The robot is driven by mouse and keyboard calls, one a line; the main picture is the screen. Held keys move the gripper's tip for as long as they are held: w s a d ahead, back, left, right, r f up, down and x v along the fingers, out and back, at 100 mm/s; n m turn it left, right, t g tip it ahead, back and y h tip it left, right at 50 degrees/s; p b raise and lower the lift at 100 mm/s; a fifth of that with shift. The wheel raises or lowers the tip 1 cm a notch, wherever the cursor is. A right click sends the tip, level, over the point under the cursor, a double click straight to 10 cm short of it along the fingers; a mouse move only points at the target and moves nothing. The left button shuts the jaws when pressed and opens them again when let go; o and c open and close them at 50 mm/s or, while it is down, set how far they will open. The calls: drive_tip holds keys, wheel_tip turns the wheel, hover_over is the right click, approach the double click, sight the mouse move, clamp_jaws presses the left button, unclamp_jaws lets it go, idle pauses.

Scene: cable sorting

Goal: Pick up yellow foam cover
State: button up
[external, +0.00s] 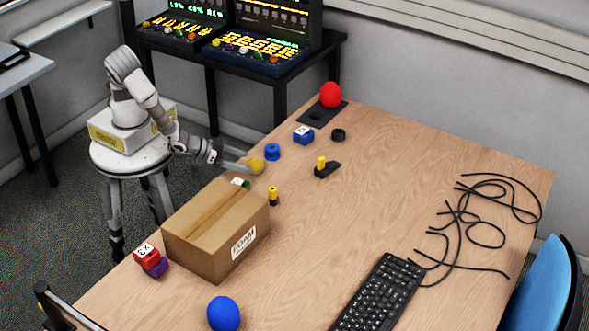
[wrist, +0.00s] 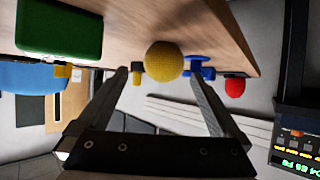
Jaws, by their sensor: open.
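The yellow foam cover (external: 257,166) is a round, ball-like yellow piece at the table's left edge, between the cardboard box and a blue spool. In the wrist view the yellow foam cover (wrist: 164,61) appears in the gap between my fingertips. My gripper (external: 240,163) reaches in from the left with its tips close to the cover. In the wrist view my gripper (wrist: 160,73) is open, with one finger on each side of the cover. I cannot tell whether either finger touches it.
A cardboard box (external: 217,228) labelled FOAM stands close in front, with a green block (external: 240,183) behind it. The blue spool (external: 272,152) and a small yellow-and-black piece (external: 273,196) are near the cover. A red ball (external: 330,95) is at the back. The middle of the table is clear.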

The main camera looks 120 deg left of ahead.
sight(249, 162)
drive_tip(key=b+x, duration=0.1)
drive_tip(key=x, duration=0.4)
drive_tip(key=shift+s+a, duration=0.1)
drive_tip(key=shift+a, duration=0.15)
drive_tip(key=c, duration=1.3)
